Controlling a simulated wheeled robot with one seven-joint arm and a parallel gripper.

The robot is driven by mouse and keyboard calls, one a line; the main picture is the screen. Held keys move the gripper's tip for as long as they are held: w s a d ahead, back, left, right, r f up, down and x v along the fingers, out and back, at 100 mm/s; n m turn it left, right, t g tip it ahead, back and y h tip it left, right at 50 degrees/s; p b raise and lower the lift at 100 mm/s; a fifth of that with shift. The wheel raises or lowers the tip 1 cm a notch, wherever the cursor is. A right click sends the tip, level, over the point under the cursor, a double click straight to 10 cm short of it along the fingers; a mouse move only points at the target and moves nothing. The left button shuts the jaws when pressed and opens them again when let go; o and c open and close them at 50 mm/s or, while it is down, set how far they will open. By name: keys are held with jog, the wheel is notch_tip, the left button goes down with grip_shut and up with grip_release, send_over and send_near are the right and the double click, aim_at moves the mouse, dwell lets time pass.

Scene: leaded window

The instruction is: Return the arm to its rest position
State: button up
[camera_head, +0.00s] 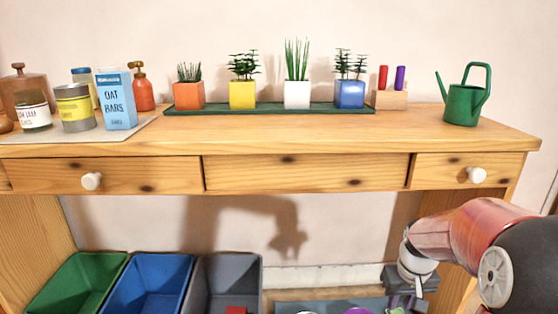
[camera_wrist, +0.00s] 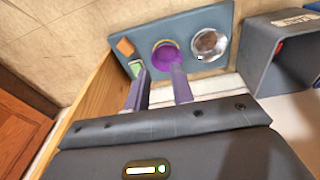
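My arm reaches in from the right edge of the head view and bends down in front of the desk. My gripper (camera_head: 402,302) is low at the bottom right there, below the desk's drawers, partly cut off by the frame edge. In the wrist view my gripper (camera_wrist: 160,78) shows two purple-grey fingers with a clear gap between them and nothing held. They point toward a blue-grey tray (camera_wrist: 192,24) holding a purple round item (camera_wrist: 165,54), a silvery round item (camera_wrist: 208,43), an orange square (camera_wrist: 125,46) and a small green-and-white piece (camera_wrist: 136,67) by the left fingertip.
The wooden desk (camera_head: 300,136) overhangs the gripper, with drawers along its front. Green (camera_head: 78,284), blue (camera_head: 150,284) and grey (camera_head: 205,285) bins stand below at left. On top are potted plants on a green tray (camera_head: 270,109), containers and a green watering can (camera_head: 463,104).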

jog(key=s+a+r+t+p, duration=0.2)
jog(key=s+a+r, duration=0.4)
jog(key=s+r, duration=0.2)
jog(key=s+a+r+t+p, duration=0.2)
jog(key=s+a+r, duration=0.4)
jog(key=s+r, duration=0.3)
jog(key=shift+s+a, duration=0.4)
jog(key=shift+s, duration=0.05)
